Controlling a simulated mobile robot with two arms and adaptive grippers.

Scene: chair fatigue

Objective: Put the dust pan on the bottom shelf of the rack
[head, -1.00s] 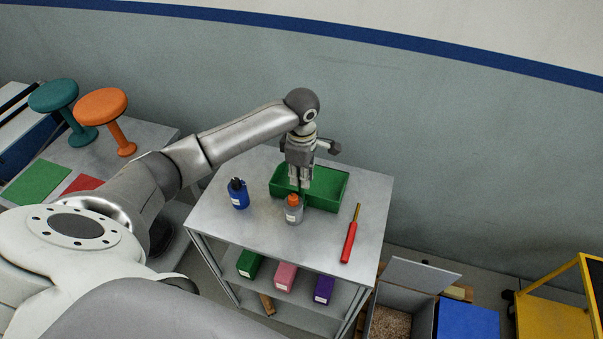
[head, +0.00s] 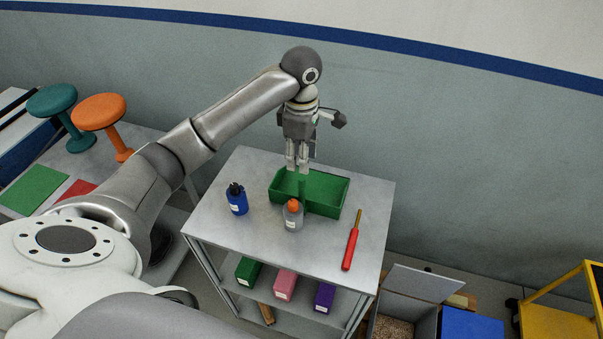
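My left gripper (head: 297,169) hangs pointing down just above the pan, near the handle. Its fingers look slightly parted with nothing lifted between them. The rack's lower shelf (head: 305,306) shows partly under the top; its back is hidden. My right gripper is out of view.
Green (head: 247,271), pink (head: 285,285) and purple (head: 324,297) boxes line the lower shelf's front. An open grey box (head: 415,290) stands right of the rack.

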